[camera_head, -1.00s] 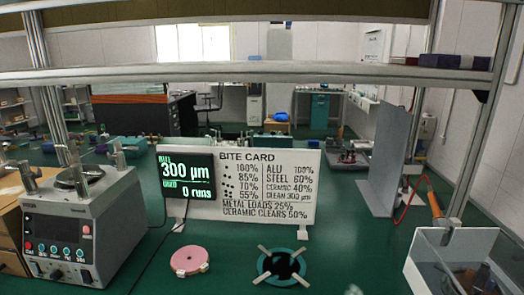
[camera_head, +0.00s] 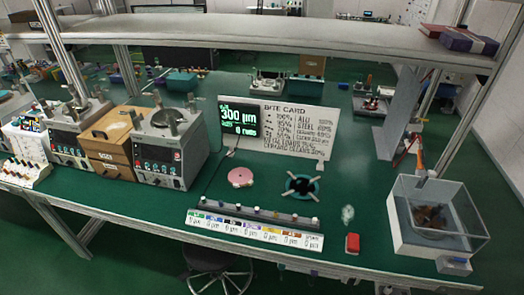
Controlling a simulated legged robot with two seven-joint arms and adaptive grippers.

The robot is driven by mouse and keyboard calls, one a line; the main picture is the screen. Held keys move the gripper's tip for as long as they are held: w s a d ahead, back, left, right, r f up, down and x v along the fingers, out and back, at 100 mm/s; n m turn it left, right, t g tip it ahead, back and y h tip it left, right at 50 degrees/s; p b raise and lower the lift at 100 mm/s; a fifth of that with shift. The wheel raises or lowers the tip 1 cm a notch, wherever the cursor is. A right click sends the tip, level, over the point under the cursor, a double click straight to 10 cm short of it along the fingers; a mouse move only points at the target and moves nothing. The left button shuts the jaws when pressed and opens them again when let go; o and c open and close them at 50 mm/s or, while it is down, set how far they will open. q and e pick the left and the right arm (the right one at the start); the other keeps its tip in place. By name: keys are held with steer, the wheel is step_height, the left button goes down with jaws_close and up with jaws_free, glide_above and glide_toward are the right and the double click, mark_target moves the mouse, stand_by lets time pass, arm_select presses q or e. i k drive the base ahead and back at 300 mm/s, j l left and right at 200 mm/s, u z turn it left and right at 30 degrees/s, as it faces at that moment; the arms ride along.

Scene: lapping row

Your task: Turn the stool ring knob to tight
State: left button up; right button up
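A round dark stool (camera_head: 208,258) stands under the front edge of the bench, at the lower middle of the picture. Its seat is partly covered by the bench edge. Below the seat, part of a pale metal ring and legs (camera_head: 225,284) shows, cut off by the bottom of the picture. I cannot make out the ring knob or its setting. Neither of my grippers can be made out in this view.
The green bench (camera_head: 100,197) spans the view, with lapping machines (camera_head: 172,160) at left and a clear tank (camera_head: 435,220) at right. A labelled strip (camera_head: 255,229) and a red block (camera_head: 352,243) lie near its front edge. A shelf (camera_head: 300,38) crosses overhead.

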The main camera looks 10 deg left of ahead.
mark_target(214, 276)
steer(key=k+j+u, duration=0.15)
steer(key=u, duration=0.25)
steer(key=k+j+u, duration=0.25)
steer(key=u, duration=0.2)
steer(key=k, duration=0.1)
